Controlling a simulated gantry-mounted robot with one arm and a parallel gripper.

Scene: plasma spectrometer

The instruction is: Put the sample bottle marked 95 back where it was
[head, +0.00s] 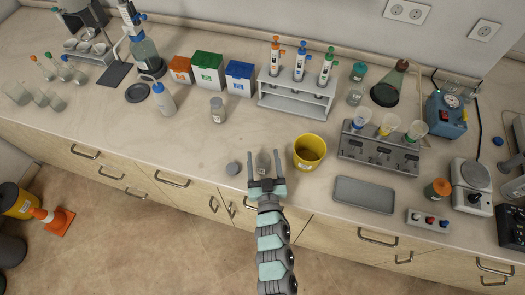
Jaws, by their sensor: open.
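My gripper (265,184) is open at the front edge of the bench, pointing away from the drawers. A small bottle (217,110) with a pale label and a greyish top stands farther back on the left, well apart from my gripper.
A grey tray (363,194), a stirrer unit with funnels (378,154) and a pipette rack (296,97) stand around.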

